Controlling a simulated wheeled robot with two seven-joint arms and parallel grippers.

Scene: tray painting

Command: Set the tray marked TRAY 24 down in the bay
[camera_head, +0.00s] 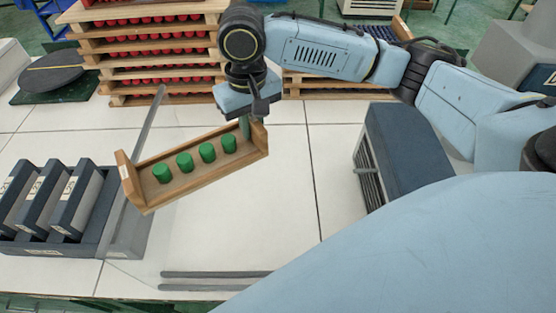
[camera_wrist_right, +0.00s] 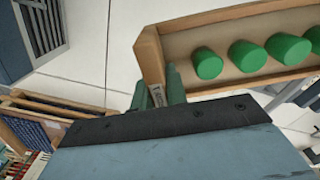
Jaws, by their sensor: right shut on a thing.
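A wooden tray (camera_head: 205,183) with upright end walls carries a row of several green cylinders (camera_head: 185,162). My right gripper (camera_head: 245,126) is shut on the tray's right end wall. The tray hangs above the white table, tilted, with its left end lower in the picture. In the right wrist view the gripper's green fingers (camera_wrist_right: 157,92) straddle the end wall of the tray (camera_wrist_right: 152,58). My left gripper is out of view.
Wooden trays of red pieces (camera_head: 150,47) are stacked at the back. A dark holder (camera_head: 85,245) with three upright cases stands at the left. A grey-blue slatted box (camera_head: 405,145) stands at the right. A black disc (camera_head: 50,75) lies at the back left.

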